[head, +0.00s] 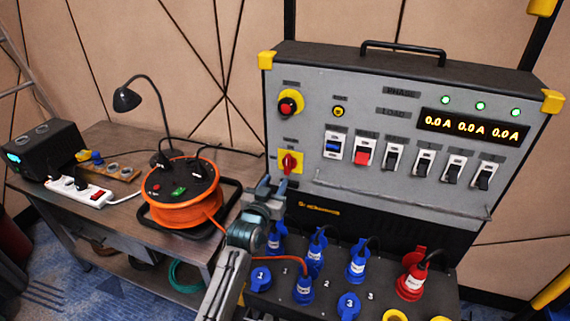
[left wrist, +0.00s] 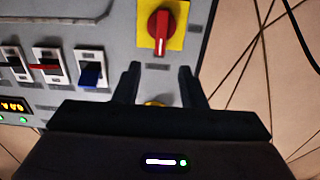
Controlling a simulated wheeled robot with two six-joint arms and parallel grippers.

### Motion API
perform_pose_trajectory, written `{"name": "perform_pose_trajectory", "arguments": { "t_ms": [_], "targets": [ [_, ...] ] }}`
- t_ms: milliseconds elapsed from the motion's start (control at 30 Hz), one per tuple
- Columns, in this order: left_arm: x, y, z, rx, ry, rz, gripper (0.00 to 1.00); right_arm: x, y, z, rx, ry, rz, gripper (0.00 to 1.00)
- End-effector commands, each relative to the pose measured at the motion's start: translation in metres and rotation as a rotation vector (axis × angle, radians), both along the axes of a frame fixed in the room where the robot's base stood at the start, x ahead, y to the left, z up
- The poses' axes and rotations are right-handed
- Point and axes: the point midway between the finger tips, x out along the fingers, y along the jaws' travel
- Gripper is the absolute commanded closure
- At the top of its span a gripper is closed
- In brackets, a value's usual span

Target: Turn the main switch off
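The main switch is a red rotary handle (head: 290,162) on a square yellow plate at the left of the grey panel (head: 340,100). Its handle looks upright. The left wrist view shows the panel upside down, with the red handle (left wrist: 160,30) at the top, beyond the fingertips. My left gripper (head: 271,183) is open and empty, just below and left of the switch in the head view, apart from it. Its two fingers (left wrist: 160,78) show in the left wrist view with a gap between them. My right gripper is not in view.
A red stop button (head: 289,103) sits above the switch, and a row of breakers (head: 410,158) to its right. Blue and red plugs (head: 357,262) stand below the panel. An orange cable reel (head: 185,210) and black lamp (head: 127,99) are on the left bench.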

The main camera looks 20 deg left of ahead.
Motion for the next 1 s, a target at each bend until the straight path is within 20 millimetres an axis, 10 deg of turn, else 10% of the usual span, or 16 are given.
{"name": "perform_pose_trajectory", "arguments": {
  "t_ms": [500,933,1000],
  "targets": [
    [0.082,-0.003,0.001,-0.001,0.003,0.000,0.63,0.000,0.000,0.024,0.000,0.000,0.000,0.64],
    [0.091,-0.003,0.000,0.000,0.002,0.000,0.63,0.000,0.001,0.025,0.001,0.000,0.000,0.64],
    [0.091,-0.003,0.000,0.000,0.002,0.000,0.74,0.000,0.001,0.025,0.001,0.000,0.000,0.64]
  ]
}}
